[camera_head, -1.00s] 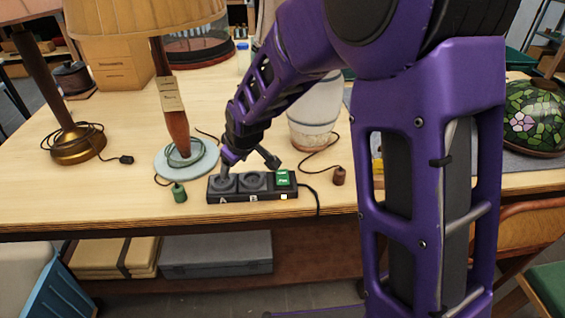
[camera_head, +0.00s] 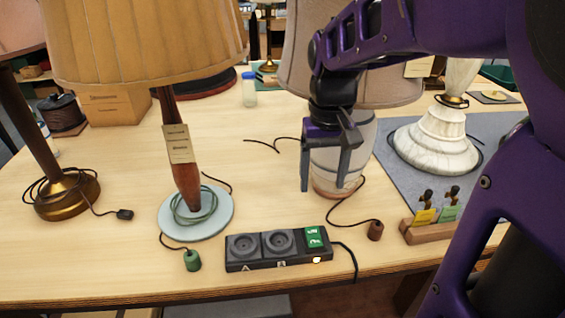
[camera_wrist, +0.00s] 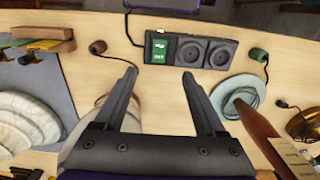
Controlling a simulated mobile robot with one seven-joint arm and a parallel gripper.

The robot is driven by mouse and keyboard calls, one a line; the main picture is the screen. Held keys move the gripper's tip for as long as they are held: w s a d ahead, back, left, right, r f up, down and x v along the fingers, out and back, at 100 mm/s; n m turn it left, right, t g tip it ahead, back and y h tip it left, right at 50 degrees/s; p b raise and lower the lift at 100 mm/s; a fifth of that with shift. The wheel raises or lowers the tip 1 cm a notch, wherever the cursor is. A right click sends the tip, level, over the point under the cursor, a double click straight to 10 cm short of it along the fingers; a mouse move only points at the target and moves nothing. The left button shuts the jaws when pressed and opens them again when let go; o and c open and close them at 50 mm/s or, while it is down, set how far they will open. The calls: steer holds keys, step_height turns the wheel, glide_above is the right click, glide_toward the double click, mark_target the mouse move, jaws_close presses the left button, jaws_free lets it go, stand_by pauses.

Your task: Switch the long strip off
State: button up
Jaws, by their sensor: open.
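The long strip (camera_head: 279,249) is a dark power strip near the table's front edge, with two round sockets marked A and B, both empty. Its green switch (camera_head: 315,237) is at the right end, beside a small lit light (camera_head: 316,260). The strip also shows at the top of the wrist view (camera_wrist: 190,51), with the green switch (camera_wrist: 159,50) at its left end. My gripper (camera_head: 321,188) is open and empty, pointing down above the table behind the strip, in front of a pale ceramic lamp base. In the wrist view its fingers (camera_wrist: 160,78) are apart, short of the strip.
A green plug (camera_head: 192,260) and a dark red plug (camera_head: 375,231) lie at either side of the strip. A wooden-stemmed lamp (camera_head: 186,180) on a pale blue base stands behind left. A wooden holder (camera_head: 428,232) with tagged tools is at right.

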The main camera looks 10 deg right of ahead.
mark_target(316, 243)
step_height(316, 243, down, 17)
steer(key=b, duration=0.3)
steer(key=shift+s+f, duration=0.1)
steer(key=shift+f, duration=0.05)
jaws_close()
stand_by(0.3)
